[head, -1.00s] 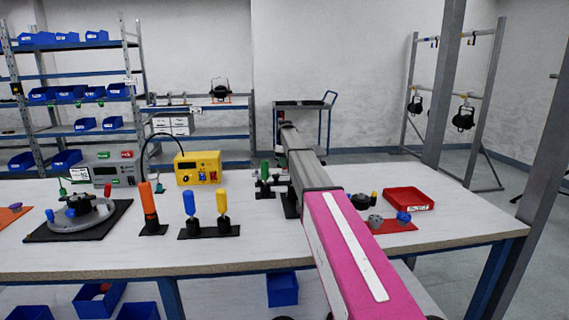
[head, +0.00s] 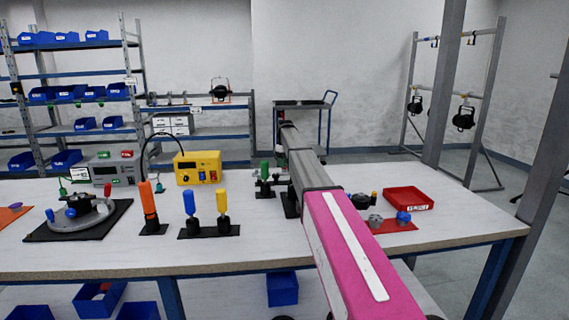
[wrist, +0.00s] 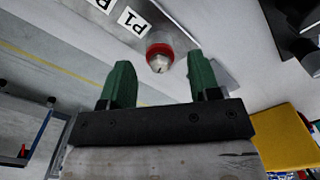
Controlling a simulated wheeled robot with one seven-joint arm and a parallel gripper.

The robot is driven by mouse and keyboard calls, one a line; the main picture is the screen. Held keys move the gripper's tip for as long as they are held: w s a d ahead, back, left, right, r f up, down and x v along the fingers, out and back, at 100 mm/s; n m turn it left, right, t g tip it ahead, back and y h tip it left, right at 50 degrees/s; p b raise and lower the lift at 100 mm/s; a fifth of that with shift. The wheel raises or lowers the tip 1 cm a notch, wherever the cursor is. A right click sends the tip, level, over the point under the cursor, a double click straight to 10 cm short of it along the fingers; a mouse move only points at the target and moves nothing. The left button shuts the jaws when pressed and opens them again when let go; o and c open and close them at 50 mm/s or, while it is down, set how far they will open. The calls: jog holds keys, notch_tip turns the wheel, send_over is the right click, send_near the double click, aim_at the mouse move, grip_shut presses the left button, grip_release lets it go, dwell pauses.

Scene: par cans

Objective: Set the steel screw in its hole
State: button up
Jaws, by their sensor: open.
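My gripper (wrist: 160,68) shows in the wrist view with its two green fingers apart and nothing held between them. A pale metal piece in a red ring (wrist: 160,55) lies in line with the gap, just beyond the fingertips. I cannot tell for sure whether this piece is the steel screw. It is at the end of a grey part (wrist: 182,38), by a white label reading P1 (wrist: 132,21). No hole for the screw can be made out. In the head view my arm reaches over the bench and its gripper cannot be made out.
The workbench (head: 270,235) bears a yellow instrument box (head: 198,168), a grey instrument (head: 115,168), a round fixture on a black mat (head: 40,232), several coloured handles on stands and a red tray (head: 408,199). The front middle of the bench top is clear.

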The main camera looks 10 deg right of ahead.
notch_tip(320, 180, up, 11)
dwell(0.6)
jog(key=shift+f, duration=0.1)
dwell(1.0)
